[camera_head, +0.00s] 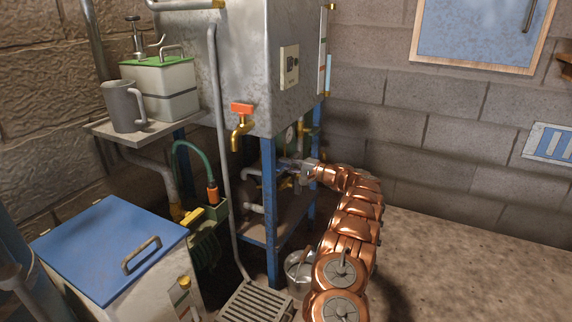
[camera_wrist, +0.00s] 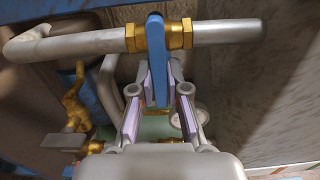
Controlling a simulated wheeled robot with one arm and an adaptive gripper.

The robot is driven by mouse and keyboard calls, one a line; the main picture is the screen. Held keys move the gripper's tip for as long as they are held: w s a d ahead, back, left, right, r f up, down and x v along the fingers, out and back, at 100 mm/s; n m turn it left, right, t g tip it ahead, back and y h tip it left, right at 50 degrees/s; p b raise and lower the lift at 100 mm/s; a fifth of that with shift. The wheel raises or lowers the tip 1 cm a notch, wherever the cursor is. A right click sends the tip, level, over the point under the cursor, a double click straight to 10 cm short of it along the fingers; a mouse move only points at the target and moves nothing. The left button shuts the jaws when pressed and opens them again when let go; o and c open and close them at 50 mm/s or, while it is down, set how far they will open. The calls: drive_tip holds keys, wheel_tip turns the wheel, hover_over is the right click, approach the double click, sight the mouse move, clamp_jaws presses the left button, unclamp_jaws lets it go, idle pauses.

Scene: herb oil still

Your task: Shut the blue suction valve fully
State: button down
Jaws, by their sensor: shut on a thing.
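The blue suction valve lever (camera_wrist: 155,55) stands at the middle of the wrist view, on a brass valve body (camera_wrist: 178,36) in a grey pipe (camera_wrist: 80,43). The lever lies across the pipe, about square to it. My gripper (camera_wrist: 158,88) is shut on the lever, with one pale purple pad on each side of it. In the head view my gripper (camera_head: 292,166) reaches in under the metal tank between the blue legs. The lever is too small and covered to make out there.
A blue frame leg (camera_head: 269,210) and a pipe stand left of my gripper. The grey tank (camera_head: 240,70) is above, with an orange-handled tap (camera_head: 242,125). A bucket (camera_head: 299,270) stands beside my arm. In the wrist view another brass valve (camera_wrist: 75,100) is at left. Floor at right is clear.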

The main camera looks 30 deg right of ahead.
drive_tip(key=c, duration=1.2)
unclamp_jaws()
drive_tip(key=v, duration=1.2)
drive_tip(key=shift+f, duration=0.1)
